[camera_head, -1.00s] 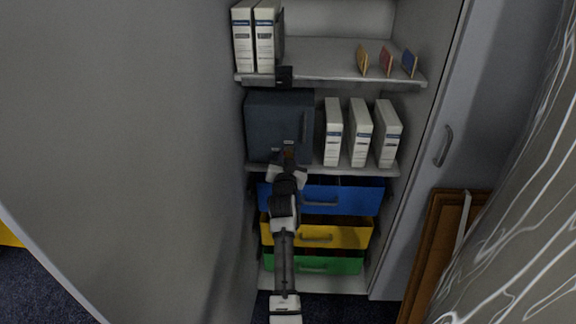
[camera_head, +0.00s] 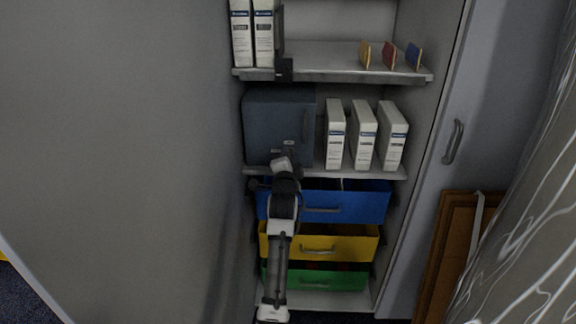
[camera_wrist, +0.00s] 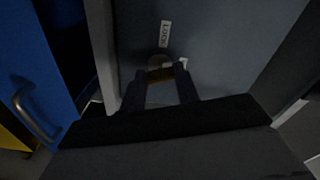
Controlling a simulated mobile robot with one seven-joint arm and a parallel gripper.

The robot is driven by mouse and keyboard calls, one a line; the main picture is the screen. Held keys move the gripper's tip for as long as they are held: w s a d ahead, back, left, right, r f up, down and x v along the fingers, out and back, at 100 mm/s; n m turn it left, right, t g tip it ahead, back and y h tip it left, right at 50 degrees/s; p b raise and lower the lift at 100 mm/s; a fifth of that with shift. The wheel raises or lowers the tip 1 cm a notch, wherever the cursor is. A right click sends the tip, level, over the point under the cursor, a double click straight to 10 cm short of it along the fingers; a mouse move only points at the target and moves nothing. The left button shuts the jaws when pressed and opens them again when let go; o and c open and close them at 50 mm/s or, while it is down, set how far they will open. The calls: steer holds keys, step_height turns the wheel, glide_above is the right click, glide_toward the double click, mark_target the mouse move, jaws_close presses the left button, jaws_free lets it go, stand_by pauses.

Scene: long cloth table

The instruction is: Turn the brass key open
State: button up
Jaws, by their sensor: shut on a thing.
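A dark grey-blue box (camera_head: 270,105) with a vertical handle stands on the middle shelf at the left, its front closed. The brass key (camera_wrist: 162,74) shows in the wrist view at the box front, between my fingertips. My gripper (camera_wrist: 163,82) is shut on it. A white label, apparently reading LOCK (camera_wrist: 165,34), is beside the key on the box front. In the head view my gripper (camera_head: 279,158) is at the box's lower front and hides the key. The wrist picture is turned sideways, with the shelf edge upright.
White binders (camera_head: 363,135) stand right of the box. Below are blue (camera_head: 350,205), yellow (camera_head: 345,243) and green (camera_head: 335,279) drawers. A large grey panel (camera_head: 120,130) fills the left. A cabinet door with a handle (camera_head: 453,142) is at the right.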

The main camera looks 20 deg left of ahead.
steer(key=shift+m+b, duration=0.75)
steer(key=shift+m, duration=1.25)
steer(key=o, duration=1)
steer(key=shift+s, duration=0.1)
steer(key=b+v, duration=0.1)
steer(key=v, duration=1.2)
steer(key=shift+s+d, duration=0.1)
steer(key=shift+s, duration=0.2)
steer(key=shift+d, duration=0.1)
